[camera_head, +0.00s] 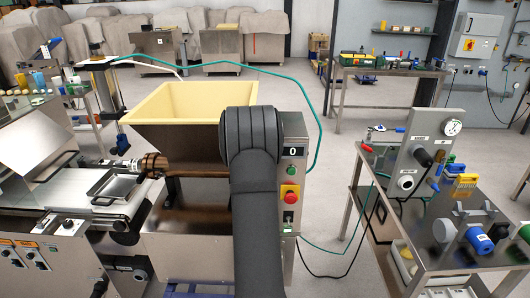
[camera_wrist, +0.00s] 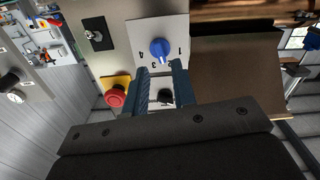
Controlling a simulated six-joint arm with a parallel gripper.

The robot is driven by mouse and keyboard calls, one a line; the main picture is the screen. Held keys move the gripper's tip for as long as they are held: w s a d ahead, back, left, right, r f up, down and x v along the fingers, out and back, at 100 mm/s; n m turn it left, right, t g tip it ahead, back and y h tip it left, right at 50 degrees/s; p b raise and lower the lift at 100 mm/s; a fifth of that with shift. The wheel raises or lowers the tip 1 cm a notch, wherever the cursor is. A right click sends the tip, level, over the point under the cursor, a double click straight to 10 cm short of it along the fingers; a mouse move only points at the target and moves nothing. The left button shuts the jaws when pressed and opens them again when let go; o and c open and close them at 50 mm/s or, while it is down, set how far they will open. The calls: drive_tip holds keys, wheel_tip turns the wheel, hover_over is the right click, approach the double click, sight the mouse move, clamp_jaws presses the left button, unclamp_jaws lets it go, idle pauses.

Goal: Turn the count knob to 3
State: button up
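The blue count knob (camera_wrist: 160,48) sits on a pale dial plate (camera_wrist: 145,31) in the wrist view. Printed numbers 1, 3 and 4 show around it; the 3 is close to my fingertips. Which number the knob points at I cannot tell. My gripper (camera_wrist: 161,69) is open, its two dark blue fingers apart just below the knob in the picture. Nothing is held between them; whether they touch the knob I cannot tell. In the head view my arm hides the gripper and knob. The machine's display (camera_head: 293,151) reads 0.
A red stop button (camera_wrist: 115,97) on a yellow plate is left of my fingers; it also shows in the head view (camera_head: 289,194). A black switch (camera_wrist: 97,35) is at upper left. The machine's cream hopper (camera_head: 185,100) is beside my arm. A steel table (camera_head: 455,258) stands right.

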drive_tip(key=shift+s+r+n, duration=0.1)
drive_tip(key=shift+s+n, duration=0.2)
drive_tip(key=shift+s, duration=0.7)
drive_tip(key=shift+w, duration=3.3)
drive_tip(key=shift+c, duration=0.5)
clamp_jaws()
drive_tip(key=m, duration=0.7)
drive_tip(key=shift+o, duration=0.3)
unclamp_jaws()
drive_tip(key=s, duration=0.6)
drive_tip(key=shift+s, duration=0.1)
